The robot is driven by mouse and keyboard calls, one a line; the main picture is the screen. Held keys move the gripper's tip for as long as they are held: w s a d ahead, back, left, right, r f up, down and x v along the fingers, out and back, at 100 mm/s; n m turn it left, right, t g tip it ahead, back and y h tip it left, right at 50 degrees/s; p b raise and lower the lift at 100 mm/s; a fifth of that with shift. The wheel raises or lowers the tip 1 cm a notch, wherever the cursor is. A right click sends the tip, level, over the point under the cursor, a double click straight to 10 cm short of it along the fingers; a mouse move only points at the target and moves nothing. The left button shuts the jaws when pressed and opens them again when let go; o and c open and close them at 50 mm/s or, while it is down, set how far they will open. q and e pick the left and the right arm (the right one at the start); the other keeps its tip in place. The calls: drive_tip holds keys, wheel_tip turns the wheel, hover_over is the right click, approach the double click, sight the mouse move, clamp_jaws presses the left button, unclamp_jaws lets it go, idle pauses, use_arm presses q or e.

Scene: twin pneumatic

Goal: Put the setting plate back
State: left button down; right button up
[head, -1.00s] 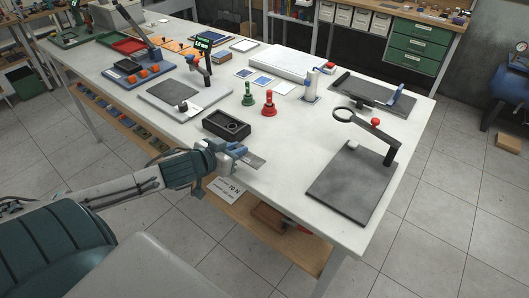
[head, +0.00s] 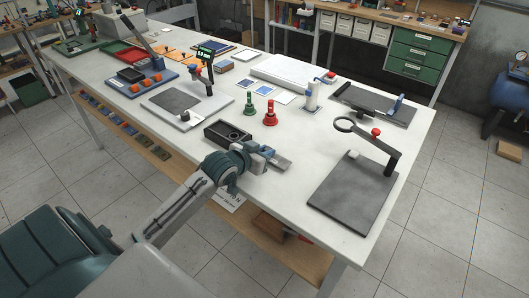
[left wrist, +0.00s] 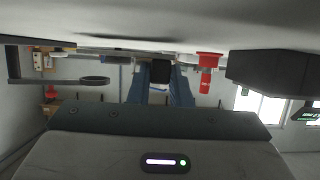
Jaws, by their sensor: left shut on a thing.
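My left gripper (head: 267,154) is over the front part of the white table, just right of the black recessed block (head: 228,134). It is shut on a small flat grey plate, the setting plate (head: 283,163), which sticks out to the right of the fingers. I cannot tell whether the plate touches the table. In the left wrist view, which is upside down, the blue fingers (left wrist: 160,85) close around a dark piece. My right gripper is not in view.
A red-handled stamp (head: 270,114) and a green one (head: 249,104) stand behind the gripper. A dark base plate (head: 350,195) with a ring arm (head: 345,125) is to the right. The white tabletop (head: 285,205) is bare in front of it.

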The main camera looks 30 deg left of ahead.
use_arm(q)
drive_tip(key=shift+f, duration=0.5)
drive_tip(key=shift+f, duration=0.1)
drive_tip(key=c, duration=1.3)
unclamp_jaws()
